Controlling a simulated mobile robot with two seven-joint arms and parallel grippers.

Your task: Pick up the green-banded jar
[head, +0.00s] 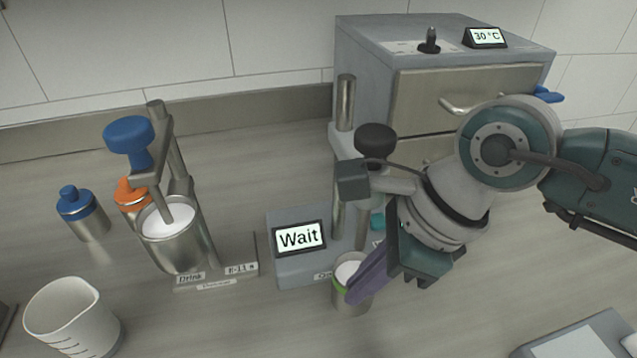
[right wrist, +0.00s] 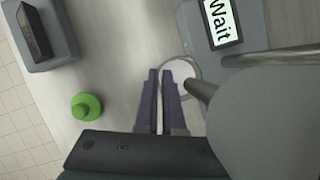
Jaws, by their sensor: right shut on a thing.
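The green-banded jar (head: 345,298) is a metal cup with a green band and white contents. It stands upright at the front right of the grey unit with the "Wait" screen (head: 299,237). My right gripper (head: 358,292) reaches it from the right, and its purple fingers are shut on the jar and hide part of its side. In the right wrist view the jar's round top (right wrist: 181,72) shows at the fingertips, partly covered by a metal spout. I cannot tell whether the jar is off its base. My left gripper is not in view.
A larger metal cup (head: 178,248) stands under the blue-knobbed stand at left. Blue- and orange-capped bottles and a white beaker (head: 70,318) are further left. The drawer cabinet (head: 460,60) is behind. A green-capped bottle (right wrist: 86,105) shows in the wrist view.

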